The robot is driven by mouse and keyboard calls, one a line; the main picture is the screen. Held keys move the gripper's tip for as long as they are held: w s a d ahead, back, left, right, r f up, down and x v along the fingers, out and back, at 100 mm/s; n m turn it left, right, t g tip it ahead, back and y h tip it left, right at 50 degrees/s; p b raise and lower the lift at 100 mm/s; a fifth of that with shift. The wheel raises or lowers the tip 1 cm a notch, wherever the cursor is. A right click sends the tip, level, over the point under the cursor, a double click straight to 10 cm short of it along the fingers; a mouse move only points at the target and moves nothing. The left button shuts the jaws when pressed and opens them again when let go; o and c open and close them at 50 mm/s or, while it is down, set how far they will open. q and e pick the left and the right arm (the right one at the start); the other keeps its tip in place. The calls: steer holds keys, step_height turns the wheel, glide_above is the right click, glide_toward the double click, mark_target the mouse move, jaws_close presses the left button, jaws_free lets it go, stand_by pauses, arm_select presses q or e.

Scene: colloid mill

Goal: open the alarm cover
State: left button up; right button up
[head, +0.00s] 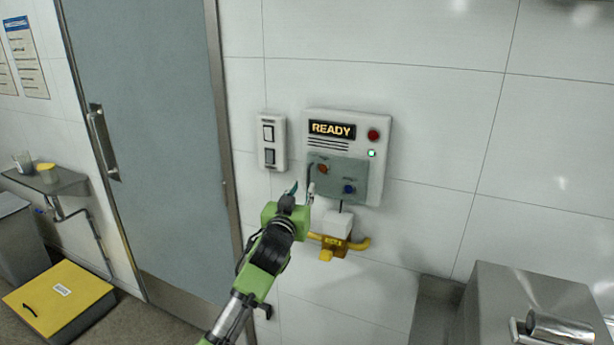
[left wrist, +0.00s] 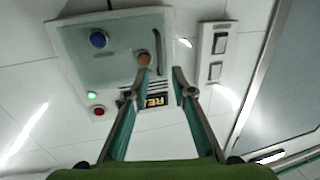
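The alarm cover (head: 344,178) is a grey-green, seemingly see-through plate, lying flat over the lower part of a white wall panel (head: 384,125). An orange and a blue button show within it. Its dark upright handle (head: 310,178) is on its left edge. In the left wrist view, which is upside down, the cover (left wrist: 112,65) is at upper left and its handle (left wrist: 158,48) near top middle. My left gripper (head: 302,192) is open and empty, close to the handle. In the wrist view its fingertips (left wrist: 163,72) are apart, with the handle just beyond them. Whether they touch it is unclear.
A READY display (head: 332,129) and a red lamp (head: 373,135) sit above the cover. A double switch (head: 271,142) is close on the left. A yellow pipe fitting (head: 335,247) is below. A door (head: 150,130) is further left, a steel unit (head: 510,300) at lower right.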

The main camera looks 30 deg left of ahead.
mark_target(308, 178)
arm_select(q)
steer(key=p+x, duration=0.1)
steer(key=x, duration=0.5)
steer(key=shift+p, duration=0.3)
steer(key=shift+w, duration=0.25)
jaws_close()
